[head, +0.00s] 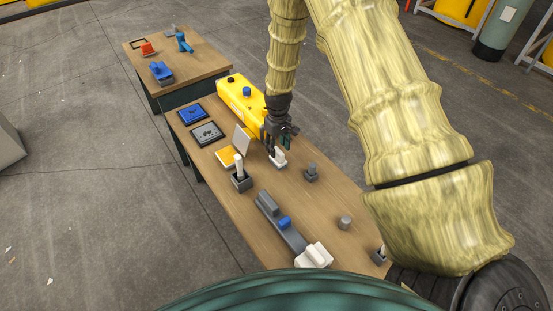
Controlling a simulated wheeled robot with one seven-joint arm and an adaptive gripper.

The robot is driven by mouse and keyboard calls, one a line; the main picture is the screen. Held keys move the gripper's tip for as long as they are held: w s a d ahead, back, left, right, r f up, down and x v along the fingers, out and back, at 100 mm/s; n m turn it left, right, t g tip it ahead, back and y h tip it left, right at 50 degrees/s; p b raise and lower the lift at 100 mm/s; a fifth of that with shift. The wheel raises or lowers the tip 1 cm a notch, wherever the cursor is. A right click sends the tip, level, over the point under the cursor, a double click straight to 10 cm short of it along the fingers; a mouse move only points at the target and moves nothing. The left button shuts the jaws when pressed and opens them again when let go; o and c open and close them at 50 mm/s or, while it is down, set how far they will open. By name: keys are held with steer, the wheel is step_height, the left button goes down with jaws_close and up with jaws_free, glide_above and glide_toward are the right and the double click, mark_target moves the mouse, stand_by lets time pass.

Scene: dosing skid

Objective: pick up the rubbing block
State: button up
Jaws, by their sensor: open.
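My gripper (277,148) is open and points down over the middle of the wooden table. Just below its fingers is a small white block with an upright grip on a grey base (280,162), which may be the rubbing block. The fingers overlap the top of this block in the picture; I cannot tell whether they are around it or touching it. The gripper hides part of it.
A yellow tank (240,108) stands close behind my gripper. A grey holder with a white upright handle (241,180) is to the left, a grey knobbed piece (311,173) to the right. A grey rail (270,214) with a blue slider lies nearer. The wooden table (325,205) has bare room between.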

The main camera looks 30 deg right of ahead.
mark_target(278, 151)
steer(key=shift+w+d+f+p, duration=0.1)
steer(key=shift+f+p, duration=0.05)
steer(key=shift+f, duration=1)
steer(key=shift+w+d+f+p, duration=0.1)
steer(key=shift+f+p, duration=0.05)
steer(key=shift+f, duration=0.95)
jaws_close()
